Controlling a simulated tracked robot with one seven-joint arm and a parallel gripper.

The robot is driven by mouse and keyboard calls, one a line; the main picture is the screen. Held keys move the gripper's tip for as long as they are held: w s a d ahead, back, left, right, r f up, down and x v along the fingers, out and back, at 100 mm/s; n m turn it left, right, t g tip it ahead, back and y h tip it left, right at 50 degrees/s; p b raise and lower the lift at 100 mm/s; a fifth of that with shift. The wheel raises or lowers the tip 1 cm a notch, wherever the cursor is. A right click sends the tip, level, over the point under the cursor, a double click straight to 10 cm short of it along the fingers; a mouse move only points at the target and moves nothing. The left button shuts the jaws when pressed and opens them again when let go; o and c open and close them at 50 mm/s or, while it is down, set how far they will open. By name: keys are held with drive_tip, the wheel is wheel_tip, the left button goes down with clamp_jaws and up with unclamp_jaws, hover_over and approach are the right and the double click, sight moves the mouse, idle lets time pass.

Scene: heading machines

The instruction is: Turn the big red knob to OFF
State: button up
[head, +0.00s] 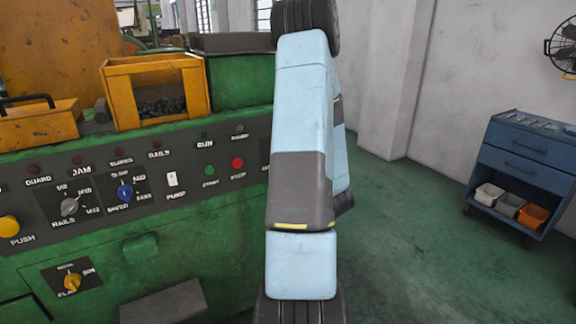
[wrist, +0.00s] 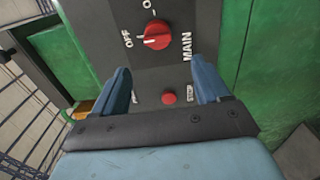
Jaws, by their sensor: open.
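The big red knob (wrist: 157,35) shows in the wrist view on a dark panel (wrist: 185,12), near the top middle. The word OFF is printed to its left and MAIN to its lower right. A white mark on the knob's face lies on the OFF side, but its exact setting is hard to tell. My gripper (wrist: 168,82) is open and empty, its two blue fingers pointing toward the panel, one on each side below the knob. The knob is apart from both fingers. In the head view my arm hides part of the machine, and neither the knob nor my gripper can be made out.
A smaller red button (wrist: 169,97) marked STOP sits between the fingers in the wrist view. Green machine walls flank the panel. In the head view, a control panel (head: 110,222) with several knobs is at left, and a blue cart (head: 527,160) stands at right beyond open floor.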

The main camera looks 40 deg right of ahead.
drive_tip(key=shift+v, duration=1.1)
drive_tip(key=w+a+r+m+g, duration=0.4)
drive_tip(key=w+a+r, duration=0.1)
drive_tip(key=w+r, duration=0.25)
drive_tip(key=a+r+m+g, duration=0.3)
drive_tip(key=a+r+m, duration=0.3)
drive_tip(key=a, duration=0.4)
drive_tip(key=s+a+r+m+g+y, duration=0.2)
drive_tip(key=s+a+r, duration=0.1)
drive_tip(key=s+a, duration=0.7)
drive_tip(key=s+a+r+m+g+y, duration=0.2)
drive_tip(key=s+a+r+m+g, duration=0.1)
drive_tip(key=s+a, duration=0.7)
drive_tip(key=shift+s+a+r, duration=0.35)
drive_tip(key=shift+a+r, duration=0.3)
drive_tip(key=shift+a, duration=0.45)
